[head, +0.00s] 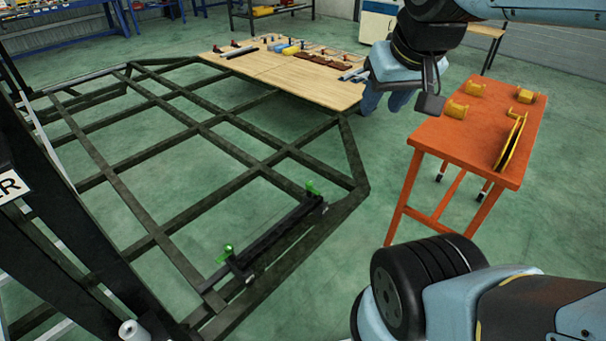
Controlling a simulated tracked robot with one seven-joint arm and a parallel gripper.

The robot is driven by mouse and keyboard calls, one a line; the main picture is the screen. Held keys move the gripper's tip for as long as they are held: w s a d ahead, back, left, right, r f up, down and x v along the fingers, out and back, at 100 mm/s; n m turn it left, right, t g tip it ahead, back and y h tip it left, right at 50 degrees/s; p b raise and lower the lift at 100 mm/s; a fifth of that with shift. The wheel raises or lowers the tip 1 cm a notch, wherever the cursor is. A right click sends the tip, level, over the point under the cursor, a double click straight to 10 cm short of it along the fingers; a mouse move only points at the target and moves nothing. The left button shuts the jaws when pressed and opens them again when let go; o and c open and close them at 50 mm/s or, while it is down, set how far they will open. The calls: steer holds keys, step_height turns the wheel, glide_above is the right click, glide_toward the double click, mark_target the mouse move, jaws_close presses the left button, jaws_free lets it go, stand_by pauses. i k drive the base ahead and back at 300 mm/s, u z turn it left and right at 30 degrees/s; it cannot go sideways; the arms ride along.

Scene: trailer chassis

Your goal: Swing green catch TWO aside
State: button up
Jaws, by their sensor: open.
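Two small green catches sit on a dark bar on the trailer chassis (160,228). One green catch (313,188) is at the bar's far right end. The other green catch (228,252) is at its near left end. No number can be read on either, so I cannot tell which is TWO. The dark bar (275,232) lies along the chassis edge between them. My gripper (389,100) hangs at the upper right, well above and apart from both catches. Its blue fingers are open and partly hidden by my own wrist parts.
An orange table (460,140) with yellow parts stands to the right. A wooden deck (290,72) on the far chassis end holds several small items. The chassis is an open frame with green floor showing between its beams. Dark upright structure stands at the left.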

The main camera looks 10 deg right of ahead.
mark_target(309, 184)
steer(key=i, duration=0.95)
